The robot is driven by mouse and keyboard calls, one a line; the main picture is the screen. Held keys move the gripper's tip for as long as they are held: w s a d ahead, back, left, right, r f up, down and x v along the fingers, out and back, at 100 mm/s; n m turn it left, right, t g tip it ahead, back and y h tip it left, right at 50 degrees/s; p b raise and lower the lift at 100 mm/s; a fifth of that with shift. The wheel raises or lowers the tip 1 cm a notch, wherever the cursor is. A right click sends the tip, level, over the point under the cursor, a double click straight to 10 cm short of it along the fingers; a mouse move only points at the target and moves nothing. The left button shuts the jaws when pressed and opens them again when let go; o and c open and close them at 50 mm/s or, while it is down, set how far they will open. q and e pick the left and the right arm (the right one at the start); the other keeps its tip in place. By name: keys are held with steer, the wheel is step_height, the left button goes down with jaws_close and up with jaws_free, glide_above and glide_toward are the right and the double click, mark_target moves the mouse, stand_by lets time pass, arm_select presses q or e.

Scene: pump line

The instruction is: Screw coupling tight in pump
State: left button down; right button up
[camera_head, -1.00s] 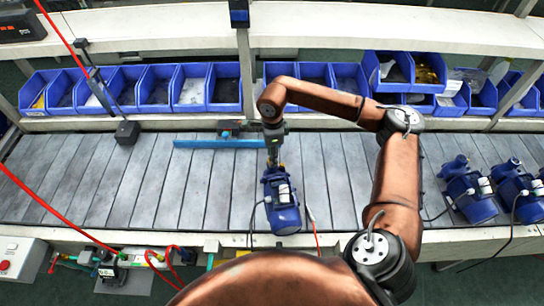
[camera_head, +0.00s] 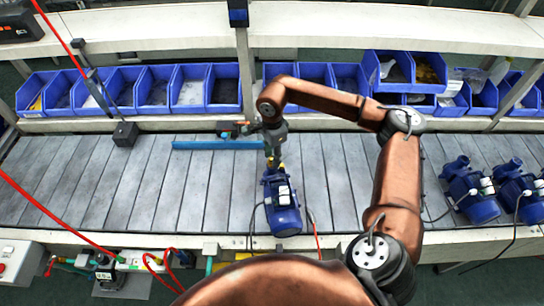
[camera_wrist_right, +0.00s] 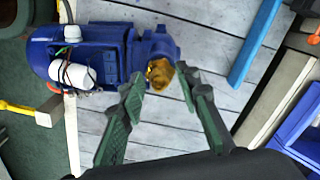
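The blue pump (camera_head: 281,203) stands on the grey slatted conveyor near its front edge, in the middle of the head view. It fills the upper left of the right wrist view (camera_wrist_right: 105,55). The brass coupling (camera_wrist_right: 160,74) sits at the pump's end; how far it is screwed in I cannot tell. My right gripper (camera_head: 274,160) is above the pump's far end. In the wrist view its two green-lined fingers (camera_wrist_right: 162,78) are spread, with their tips on either side of the coupling and slight gaps visible. My left gripper is not in view.
A blue bar (camera_head: 215,145) lies behind the pump. More blue pumps (camera_head: 470,192) stand at the right. Blue bins (camera_head: 155,90) line the back. A red hose (camera_head: 60,210) crosses the left.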

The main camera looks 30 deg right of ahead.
steer(key=shift+f+n+b, duration=0.15)
steer(key=shift+n+b, duration=0.25)
steer(key=shift+n, duration=1.2)
steer(key=shift+r, duration=0.2)
steer(key=shift+c, duration=0.6)
jaws_close()
